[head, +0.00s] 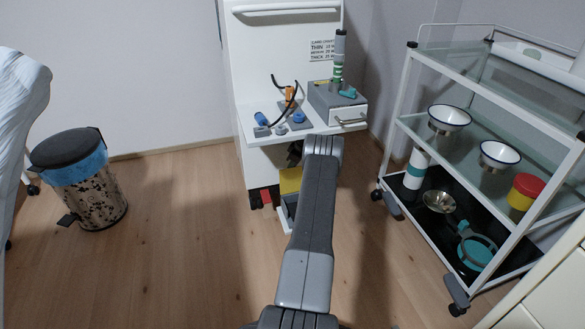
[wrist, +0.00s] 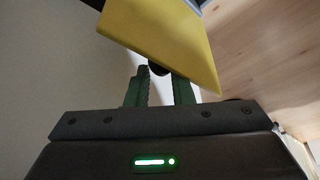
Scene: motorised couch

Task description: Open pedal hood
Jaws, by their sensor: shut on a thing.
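The yellow pedal hood (head: 290,181) shows low at the front of the white cabinet unit, partly hidden behind my arm. In the wrist view the hood (wrist: 165,38) is a tilted yellow panel filling the upper middle. My gripper (wrist: 160,78) has its two green fingers just below the panel's edge, closed around a small dark rounded part (wrist: 158,69) at the hood. The fingertips are partly hidden by the panel. In the head view my gripper is hidden behind my arm.
The white cabinet (head: 275,45) has a shelf with cables and a grey drawer box (head: 335,103). A wheeled trolley (head: 400,130) with bowls stands close on the right. A pedal bin (head: 95,190) stands at left. Wooden floor between bin and cabinet is clear.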

